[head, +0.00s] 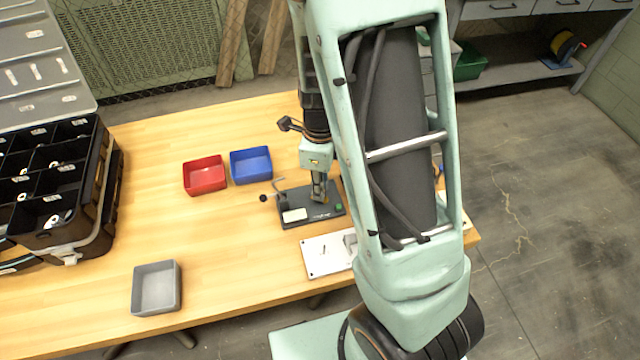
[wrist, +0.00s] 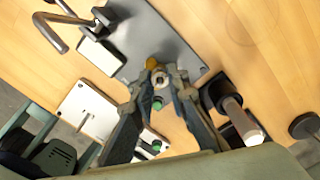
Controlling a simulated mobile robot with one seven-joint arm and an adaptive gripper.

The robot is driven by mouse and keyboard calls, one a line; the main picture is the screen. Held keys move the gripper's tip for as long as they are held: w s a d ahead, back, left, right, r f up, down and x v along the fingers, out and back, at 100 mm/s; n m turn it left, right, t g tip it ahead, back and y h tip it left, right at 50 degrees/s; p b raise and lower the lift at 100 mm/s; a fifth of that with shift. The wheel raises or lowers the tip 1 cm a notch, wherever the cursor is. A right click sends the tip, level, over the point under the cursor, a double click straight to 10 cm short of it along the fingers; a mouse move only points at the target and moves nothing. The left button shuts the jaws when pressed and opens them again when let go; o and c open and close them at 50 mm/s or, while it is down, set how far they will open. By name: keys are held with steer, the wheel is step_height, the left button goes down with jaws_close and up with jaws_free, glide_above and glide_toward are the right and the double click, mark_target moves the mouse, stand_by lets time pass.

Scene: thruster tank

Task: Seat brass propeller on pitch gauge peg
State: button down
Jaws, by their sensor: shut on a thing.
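My gripper (wrist: 163,88) is shut on a small metal piece, which I take to be the brass propeller (wrist: 152,63). A yellow-brass bit shows just beyond the fingertips, with a pale round hub between them. The dark grey pitch gauge base (wrist: 180,50) lies below, with a pale block and a bent metal arm at one end. In the head view the gauge (head: 327,211) is on the table and my gripper (head: 319,196) points down over its middle. The peg is hidden by the fingers and propeller. I cannot tell whether the propeller touches it.
A white slotted plate (head: 326,254) lies just in front of the gauge. Red (head: 205,176) and blue (head: 251,165) bins stand behind left. A grey tray (head: 156,288) is at front left, near a black compartment case (head: 60,190). Table between them is clear.

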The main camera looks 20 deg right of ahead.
steer(key=shift+f, duration=0.1)
steer(key=c, duration=1.8)
jaws_free()
step_height(320, 180, up, 16)
steer(key=p, duration=0.4)
